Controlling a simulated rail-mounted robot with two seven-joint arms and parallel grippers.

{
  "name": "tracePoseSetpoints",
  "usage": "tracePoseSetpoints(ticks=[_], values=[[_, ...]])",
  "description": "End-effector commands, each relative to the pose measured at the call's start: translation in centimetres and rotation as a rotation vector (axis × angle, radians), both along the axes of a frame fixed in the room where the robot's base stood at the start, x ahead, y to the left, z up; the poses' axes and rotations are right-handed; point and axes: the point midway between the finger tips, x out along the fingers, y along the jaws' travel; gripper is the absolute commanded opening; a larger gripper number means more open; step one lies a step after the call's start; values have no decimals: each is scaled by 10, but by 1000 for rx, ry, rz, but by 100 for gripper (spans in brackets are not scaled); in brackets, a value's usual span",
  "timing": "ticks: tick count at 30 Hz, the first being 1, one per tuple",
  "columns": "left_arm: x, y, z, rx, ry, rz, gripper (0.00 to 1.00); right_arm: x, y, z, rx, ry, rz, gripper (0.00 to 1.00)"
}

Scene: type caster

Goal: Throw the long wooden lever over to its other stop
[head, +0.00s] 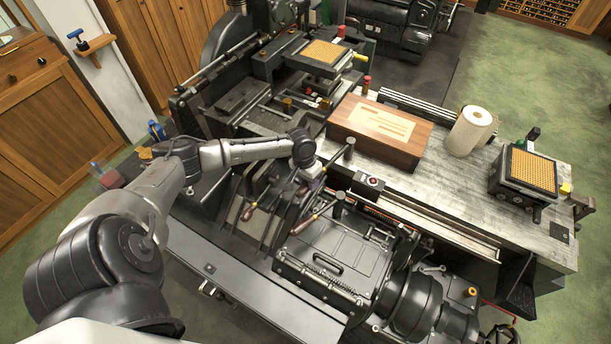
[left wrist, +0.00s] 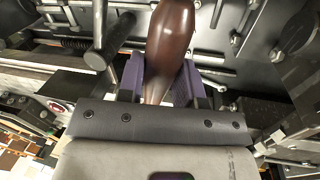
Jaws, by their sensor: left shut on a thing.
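The wooden lever handle (left wrist: 170,45), dark glossy brown and bulging, fills the top middle of the left wrist view. It narrows down between the purple finger pads of my left gripper (left wrist: 160,88). The left gripper is shut on it. In the head view my left gripper (head: 313,173) is over the middle of the black casting machine, and the part of the handle between its fingers is mostly hidden. A slim reddish-brown handle (head: 307,223) lies just below the gripper in the head view; I cannot tell whether it belongs to the same lever. My right gripper is not in view.
A black knob-ended post (head: 349,148) stands close right of the gripper; a dark rod (left wrist: 98,45) is left of the handle in the wrist view. A wooden box (head: 380,132), a paper roll (head: 472,130) and a type tray (head: 530,170) stand on the metal bench to the right.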

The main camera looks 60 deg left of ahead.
Motion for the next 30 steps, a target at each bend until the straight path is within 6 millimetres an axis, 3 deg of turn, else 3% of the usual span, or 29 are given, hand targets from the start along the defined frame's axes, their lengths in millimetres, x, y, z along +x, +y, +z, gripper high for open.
tracePoseSetpoints(ticks=[1, 3, 12, 19, 30], values=[[3, -9, 8, -4, 0, 29, 0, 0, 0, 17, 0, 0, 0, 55], [7, -19, 9, -5, -1, 75, 0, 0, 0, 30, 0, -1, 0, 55], [31, -60, 6, -5, 0, 275, 0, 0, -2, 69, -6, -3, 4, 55], [46, -79, 4, -4, 0, 381, 0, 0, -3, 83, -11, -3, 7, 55], [55, -87, 1, -2, -2, 439, 0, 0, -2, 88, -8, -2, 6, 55]])
